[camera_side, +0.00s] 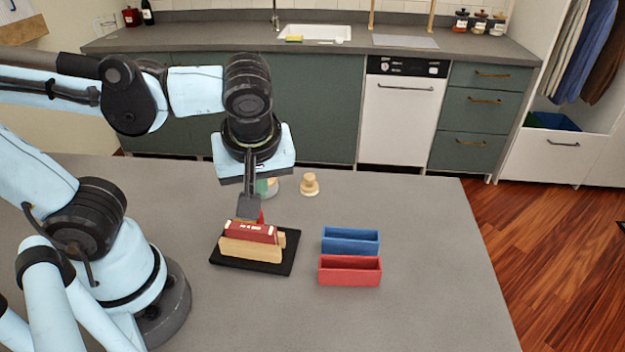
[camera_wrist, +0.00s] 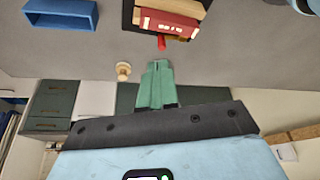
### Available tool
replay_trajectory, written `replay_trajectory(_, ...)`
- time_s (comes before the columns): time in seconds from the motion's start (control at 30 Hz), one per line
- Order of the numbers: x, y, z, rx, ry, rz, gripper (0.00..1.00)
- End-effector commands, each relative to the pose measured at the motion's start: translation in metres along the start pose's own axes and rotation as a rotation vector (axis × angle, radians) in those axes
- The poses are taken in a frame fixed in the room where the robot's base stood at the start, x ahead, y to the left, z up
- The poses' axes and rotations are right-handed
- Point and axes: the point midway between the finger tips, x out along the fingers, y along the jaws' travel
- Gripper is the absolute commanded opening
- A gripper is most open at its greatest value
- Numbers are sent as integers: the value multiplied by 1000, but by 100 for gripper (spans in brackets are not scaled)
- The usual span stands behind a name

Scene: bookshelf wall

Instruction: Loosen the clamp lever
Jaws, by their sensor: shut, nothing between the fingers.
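A clamp with wooden jaws (camera_side: 250,250) stands on a black base (camera_side: 284,262) and has a red book (camera_side: 250,232) between its jaws. A small red lever (camera_side: 261,217) shows behind the book, partly hidden by my gripper; in the wrist view the lever (camera_wrist: 161,43) sticks out from the book and clamp. My gripper (camera_side: 249,207) points down just above and behind the clamp, close to the lever. Its fingers (camera_wrist: 155,80) are closed together and hold nothing. I cannot tell from the side view whether they touch the lever; in the wrist view a small gap shows.
A blue bin (camera_side: 350,241) and a red bin (camera_side: 349,271) stand right of the clamp. A wooden knob-shaped piece (camera_side: 309,185) stands behind, and a pale green and tan round object (camera_side: 268,187) is partly hidden behind my gripper. The table's right side is clear.

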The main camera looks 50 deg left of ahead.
Motion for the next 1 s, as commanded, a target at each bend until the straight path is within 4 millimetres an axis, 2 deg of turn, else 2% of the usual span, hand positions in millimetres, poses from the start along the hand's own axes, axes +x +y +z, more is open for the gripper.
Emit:
replay_trajectory(0.23, 12, 1, 0, -1, -1, 1, 0)
replay_trajectory(0.6, 54, 0, 0, -2, 0, 0, 0)
replay_trajectory(1.0, 90, 1, 0, -1, 0, 0, 0)
